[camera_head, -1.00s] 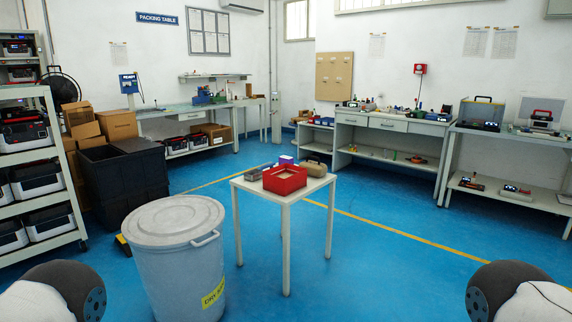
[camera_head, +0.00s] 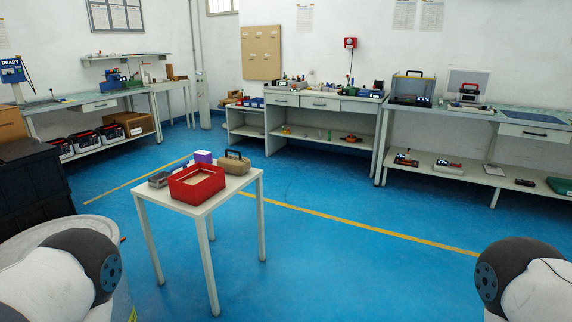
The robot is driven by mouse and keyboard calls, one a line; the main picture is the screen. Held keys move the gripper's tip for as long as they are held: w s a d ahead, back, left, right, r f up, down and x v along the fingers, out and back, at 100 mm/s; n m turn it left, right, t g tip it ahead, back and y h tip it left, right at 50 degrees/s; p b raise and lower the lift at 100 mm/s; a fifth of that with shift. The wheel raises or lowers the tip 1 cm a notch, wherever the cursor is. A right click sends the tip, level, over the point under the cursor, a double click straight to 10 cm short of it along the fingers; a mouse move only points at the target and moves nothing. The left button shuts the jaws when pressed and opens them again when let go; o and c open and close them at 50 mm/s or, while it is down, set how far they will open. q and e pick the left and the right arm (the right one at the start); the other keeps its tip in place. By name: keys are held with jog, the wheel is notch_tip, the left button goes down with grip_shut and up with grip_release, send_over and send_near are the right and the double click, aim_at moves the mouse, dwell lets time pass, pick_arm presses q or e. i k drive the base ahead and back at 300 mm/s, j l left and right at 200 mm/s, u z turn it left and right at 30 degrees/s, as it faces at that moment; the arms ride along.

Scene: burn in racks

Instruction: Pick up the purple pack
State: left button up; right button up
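A small purple pack (camera_head: 203,157) sits on the small white table (camera_head: 233,187), near its back edge. It stands behind the red open box (camera_head: 197,183), which partly hides its lower part. Parts of both my arms show at the lower left and lower right, well apart from the table. Neither of my grippers is in the picture.
A grey item (camera_head: 159,179) and a tan case with a dark handle (camera_head: 233,162) share the small table. A grey bin stands at the lower left, partly behind my arm. Workbenches (camera_head: 322,104) line the back wall. Blue floor is open right of the table.

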aim_at(201, 156)
jog(key=i+l+u, duration=0.1)
jog(key=i, duration=0.45)
jog(key=i+l+u, duration=0.15)
jog(key=i, duration=0.35)
jog(key=i+l+u, duration=0.1)
jog(key=i+l, duration=0.25)
jog(key=i, duration=0.2)
jog(key=i+l+u, duration=0.1)
jog(key=i+l, duration=0.2)
jog(key=i, duration=0.2)
